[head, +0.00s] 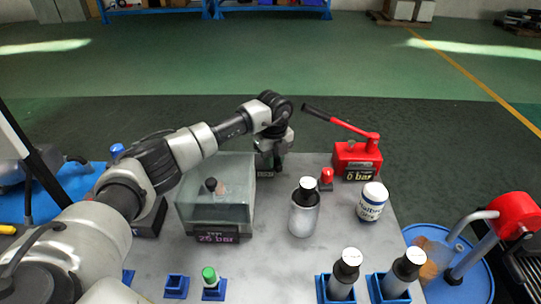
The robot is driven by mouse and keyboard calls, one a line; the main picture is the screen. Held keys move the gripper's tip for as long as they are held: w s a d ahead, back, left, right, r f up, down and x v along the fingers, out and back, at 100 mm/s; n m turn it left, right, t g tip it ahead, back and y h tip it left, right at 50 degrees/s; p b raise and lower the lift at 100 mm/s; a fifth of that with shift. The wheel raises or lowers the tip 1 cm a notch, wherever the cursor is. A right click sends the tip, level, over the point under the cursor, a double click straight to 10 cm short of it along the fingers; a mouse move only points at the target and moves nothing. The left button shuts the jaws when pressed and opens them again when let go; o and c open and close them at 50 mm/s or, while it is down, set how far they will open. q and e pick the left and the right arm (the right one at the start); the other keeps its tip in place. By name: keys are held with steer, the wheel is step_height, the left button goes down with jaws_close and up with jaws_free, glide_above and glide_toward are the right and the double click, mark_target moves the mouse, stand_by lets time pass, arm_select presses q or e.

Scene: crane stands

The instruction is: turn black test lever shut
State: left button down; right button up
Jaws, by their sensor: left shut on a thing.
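My left arm reaches in from the left over the table, and its gripper (272,150) points down behind the clear box. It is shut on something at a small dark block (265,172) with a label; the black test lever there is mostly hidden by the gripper. A red hand pump (358,155) with a long black-gripped handle (318,112) stands to the right of the gripper, its display reading 0 bar. My right gripper is out of view.
The clear box (215,205) has a display reading about 25 bar. A grey cylinder with a white top (304,212), a small red-topped piece (326,178) and a labelled white jar (371,202) stand on the grey table. Blue holders with bottles (343,272) line the front. A blue drum (470,285) stands right.

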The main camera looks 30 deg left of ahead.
arm_select(q)
steer(key=n, duration=0.2)
steer(key=w+n+p, duration=0.1)
steer(key=n+p, duration=0.1)
steer(key=n, duration=0.1)
steer(key=shift+w+d+r+n, duration=0.15)
steer(key=shift+w+d+n, duration=0.1)
steer(key=shift+w+n, duration=0.05)
steer(key=n, duration=0.1)
steer(key=n+p, duration=0.1)
steer(key=shift+w+n, duration=0.3)
steer(key=shift+w, duration=0.05)
steer(key=shift+w+a+n+p, duration=0.1)
steer(key=shift+w+n+p, duration=0.25)
steer(key=shift+n, duration=0.55)
steer(key=shift+w+a+n+p, duration=0.15)
steer(key=shift+n+p, duration=0.35)
steer(key=shift+n, duration=0.4)
steer(key=c, duration=1)
jaws_free()
steer(key=shift+f, duration=0.2)
